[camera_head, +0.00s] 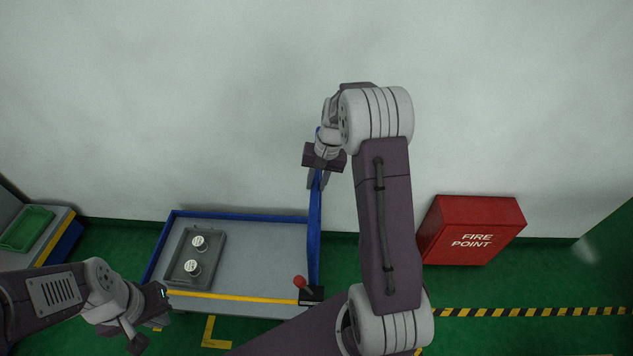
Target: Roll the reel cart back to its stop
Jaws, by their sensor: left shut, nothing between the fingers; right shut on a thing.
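What looks like the reel cart is a grey deck (262,246) with blue rails and a yellow front edge, standing by the wall. A blue upright bar (315,222) rises at its right end. My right gripper (318,181) is above the deck's far right corner, shut on the top of this blue bar. My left gripper (158,312) is shut and empty, just off the deck's front left corner. A stop for the cart cannot be made out.
A dark grey tray (211,266) with two white-topped round pieces sits on the deck's left half. A red-knobbed lever (299,282) stands at the front right corner. A red fire point box (472,230) is at right. A green bin (27,229) is far left.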

